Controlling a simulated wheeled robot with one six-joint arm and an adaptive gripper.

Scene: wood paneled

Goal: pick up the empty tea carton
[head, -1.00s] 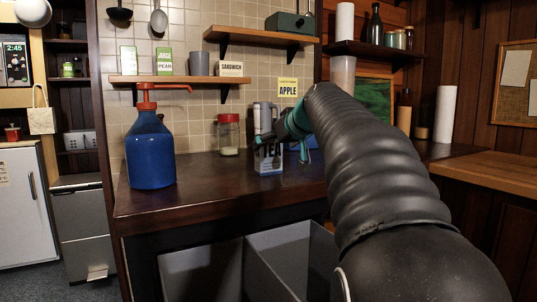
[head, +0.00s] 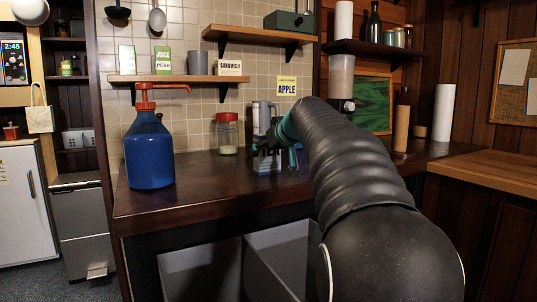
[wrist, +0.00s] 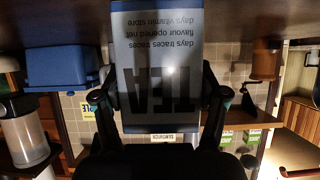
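The tea carton (head: 268,166) is a white-and-blue box standing upright on the dark counter, partly hidden behind my gripper in the head view. In the wrist view, the carton (wrist: 157,55) appears upside down, with large dark "TEA" letters and blue ends. My gripper (wrist: 158,75) is open, with one dark finger on each side of the carton. The fingertips are close to its sides; I cannot see clear contact. In the head view, my gripper (head: 266,148) is at the carton's upper part.
A blue bottle with a red pump (head: 149,150) stands left on the counter (head: 190,203). A red-lidded jar (head: 227,134) and a grey-white jug (head: 264,112) stand nearby. A blue container (wrist: 60,68) is beside the carton in the wrist view. The counter's front is clear.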

